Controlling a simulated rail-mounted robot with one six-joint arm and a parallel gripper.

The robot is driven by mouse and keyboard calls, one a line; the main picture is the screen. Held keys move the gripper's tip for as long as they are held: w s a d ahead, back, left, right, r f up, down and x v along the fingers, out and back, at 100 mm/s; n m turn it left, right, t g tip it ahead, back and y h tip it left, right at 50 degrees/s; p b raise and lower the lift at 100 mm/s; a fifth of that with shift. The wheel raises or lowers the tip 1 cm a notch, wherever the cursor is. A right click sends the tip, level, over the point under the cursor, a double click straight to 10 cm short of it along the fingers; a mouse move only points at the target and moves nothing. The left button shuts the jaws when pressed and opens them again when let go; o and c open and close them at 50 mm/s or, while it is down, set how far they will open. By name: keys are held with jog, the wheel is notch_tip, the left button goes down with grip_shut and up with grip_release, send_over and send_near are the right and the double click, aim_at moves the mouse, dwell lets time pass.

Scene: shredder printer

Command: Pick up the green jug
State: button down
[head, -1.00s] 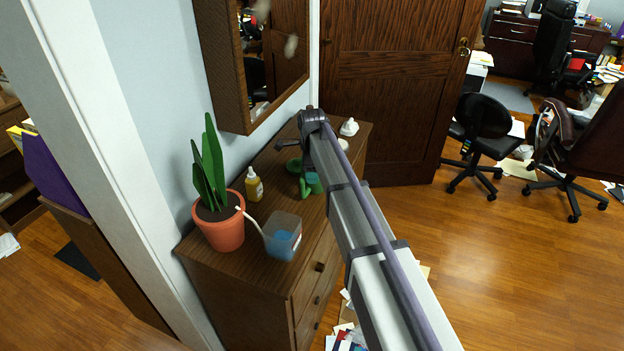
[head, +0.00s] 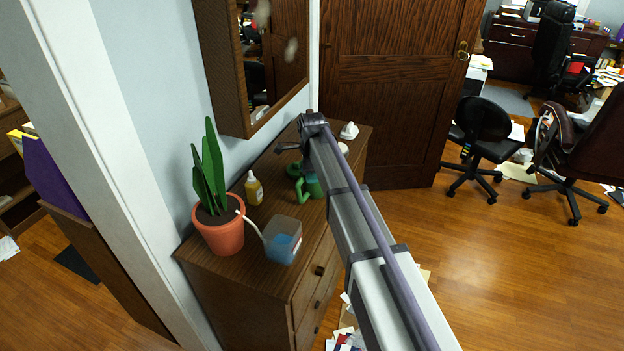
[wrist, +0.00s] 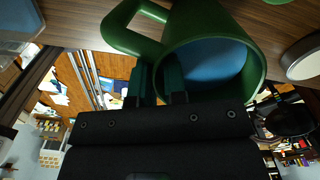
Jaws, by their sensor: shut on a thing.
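The green jug (head: 314,186) is beside my arm over the dresser top in the head view, with its looped handle towards the left. In the wrist view the jug (wrist: 228,25) fills the upper middle, with its blue inside facing the camera. My gripper (wrist: 158,80) is shut on the jug where the handle meets the rim. In the head view my arm hides the fingers and part of the jug. I cannot tell for sure whether the jug's base is clear of the dresser.
The wooden dresser (head: 245,258) also bears a potted plant (head: 219,230), a clear watering can (head: 283,240) with blue in it, a yellow bottle (head: 254,188), another green object (head: 294,168) and a white item (head: 349,130).

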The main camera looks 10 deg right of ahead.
jog(key=shift+r, duration=0.2)
notch_tip(320, 180, up, 10)
jog(key=p, duration=1)
jog(key=shift+f, duration=0.2)
jog(key=c, duration=1.7)
grip_release()
jog(key=shift+c, duration=0.2)
grip_shut()
